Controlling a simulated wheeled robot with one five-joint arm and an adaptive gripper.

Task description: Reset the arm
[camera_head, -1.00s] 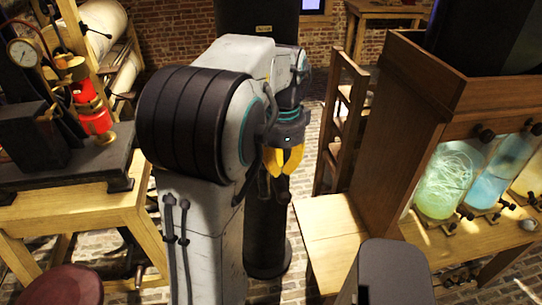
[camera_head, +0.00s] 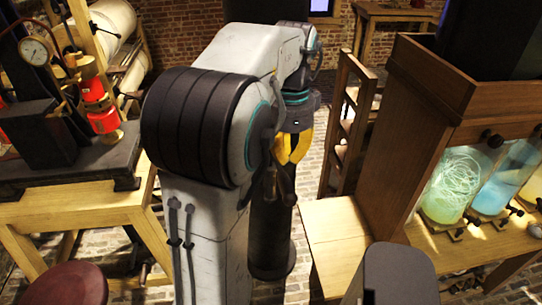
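My gripper (camera_head: 292,150) shows at the end of my grey and white arm, in the middle of the view. Its yellow fingers point downward in front of a dark column. The fingers are partly hidden by my arm, and I cannot tell whether they are apart. I see nothing held in it. The arm is bent, with its upper part reaching forward and the gripper hanging down.
A wooden cabinet (camera_head: 430,120) with glowing green (camera_head: 447,190) and blue (camera_head: 503,180) jars stands at the right. A wooden table (camera_head: 85,207) with a black machine and a gauge (camera_head: 35,50) is at the left. A red round stool (camera_head: 62,285) is at the lower left.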

